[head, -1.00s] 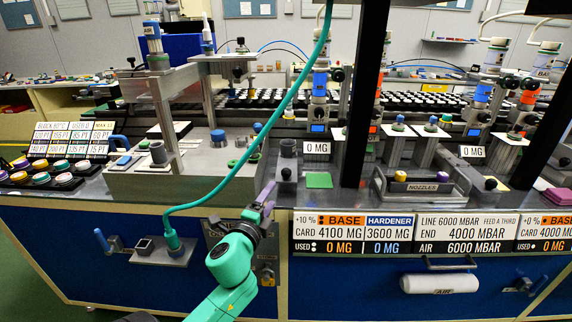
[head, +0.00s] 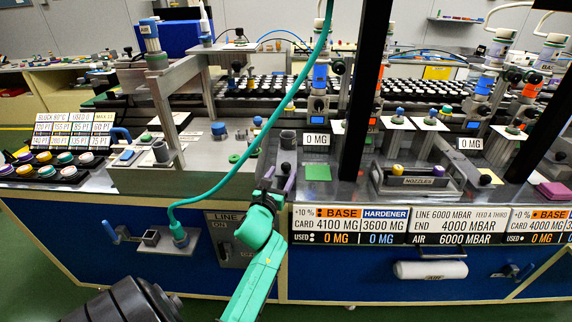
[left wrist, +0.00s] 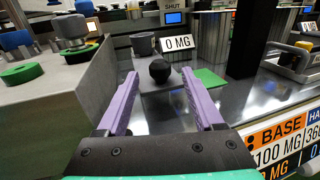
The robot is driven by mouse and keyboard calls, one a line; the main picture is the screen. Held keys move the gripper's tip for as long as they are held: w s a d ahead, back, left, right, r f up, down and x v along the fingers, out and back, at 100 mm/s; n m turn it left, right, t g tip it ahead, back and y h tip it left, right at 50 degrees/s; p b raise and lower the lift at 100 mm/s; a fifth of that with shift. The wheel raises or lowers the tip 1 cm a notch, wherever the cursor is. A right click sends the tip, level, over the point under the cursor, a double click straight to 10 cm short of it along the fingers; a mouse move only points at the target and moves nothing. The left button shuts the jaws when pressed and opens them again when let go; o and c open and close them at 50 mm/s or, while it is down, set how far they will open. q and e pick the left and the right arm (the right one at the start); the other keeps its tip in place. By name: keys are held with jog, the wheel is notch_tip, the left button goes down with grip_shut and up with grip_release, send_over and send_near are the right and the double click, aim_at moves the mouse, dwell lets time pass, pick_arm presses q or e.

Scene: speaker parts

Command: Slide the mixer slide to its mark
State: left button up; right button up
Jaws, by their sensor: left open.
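A black ball knob (left wrist: 160,71) stands beside a grey cup (left wrist: 143,44) on a grey base in the left wrist view. I take this to be the mixer slide; its track is hard to make out. In the head view the knob (head: 286,169) is below the cup (head: 287,139). A flat green square (head: 317,173) lies to its right, possibly the mark; it also shows in the left wrist view (left wrist: 211,78). My left gripper (head: 279,184) is open, its purple fingers pointing toward the knob from the near side and not closed on it. My right gripper is out of view.
A raised grey bench block (left wrist: 75,95) stands close to the left finger. A black post (head: 362,95) rises right of the green square. A nozzle tray (head: 418,183) sits farther right. A teal hose (head: 262,135) hangs across the head view.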

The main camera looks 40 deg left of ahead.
aim_at(285, 169)
pick_arm(q)
jog(key=x, duration=0.4)
jog(key=shift+w+a, duration=0.15)
jog(key=shift+w, duration=0.2)
grip_shut()
dwell(1.0)
